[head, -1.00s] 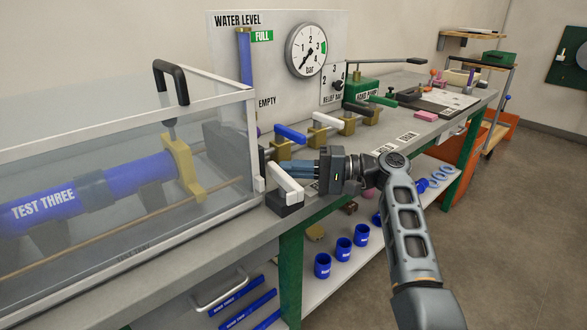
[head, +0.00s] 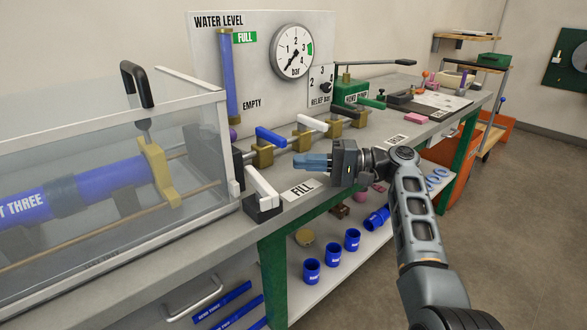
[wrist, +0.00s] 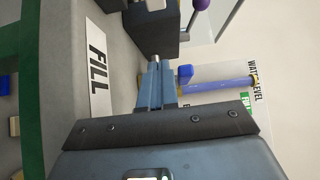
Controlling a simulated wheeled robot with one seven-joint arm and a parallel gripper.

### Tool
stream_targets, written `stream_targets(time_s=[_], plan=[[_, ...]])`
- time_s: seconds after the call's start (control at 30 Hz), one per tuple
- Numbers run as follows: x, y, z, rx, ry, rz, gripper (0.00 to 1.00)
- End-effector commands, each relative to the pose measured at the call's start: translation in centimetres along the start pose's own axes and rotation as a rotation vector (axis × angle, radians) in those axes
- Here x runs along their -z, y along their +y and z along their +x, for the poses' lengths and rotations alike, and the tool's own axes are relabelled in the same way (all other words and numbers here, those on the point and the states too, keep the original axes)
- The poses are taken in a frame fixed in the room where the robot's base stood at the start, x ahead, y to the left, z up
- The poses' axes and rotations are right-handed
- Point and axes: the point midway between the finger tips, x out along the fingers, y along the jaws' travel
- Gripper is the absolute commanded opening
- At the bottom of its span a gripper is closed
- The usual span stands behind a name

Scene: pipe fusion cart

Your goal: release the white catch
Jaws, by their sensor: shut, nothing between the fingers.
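The white catch (head: 261,184) is a slanted white lever on a black block at the right end of the clear cover (head: 110,110). My gripper (head: 296,162) is shut and empty, with its blue fingers pointing left toward the catch. The fingertips are to the right of the catch and apart from it, above the bench near the FILL label (head: 300,190). In the wrist view the shut fingers (wrist: 158,70) point up the picture toward a dark block (wrist: 150,35); a small white part at its top edge may be the catch. The cover looks down over the blue pipe (head: 100,180).
A gauge panel (head: 262,85) stands behind. A green hand pump (head: 352,92) is further right. Blue couplings (head: 332,255) stand on the lower shelf.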

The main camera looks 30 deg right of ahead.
Motion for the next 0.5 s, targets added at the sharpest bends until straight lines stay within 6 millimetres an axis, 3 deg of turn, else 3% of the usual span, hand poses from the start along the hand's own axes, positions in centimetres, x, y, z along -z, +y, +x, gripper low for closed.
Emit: stream_targets(time_s=[0.23,0.5], plan=[[2.3,0.1,-3.2,0.000,0.002,0.001,0.00],[3.1,0.0,-4.5,0.000,0.000,0.000,0.00]])
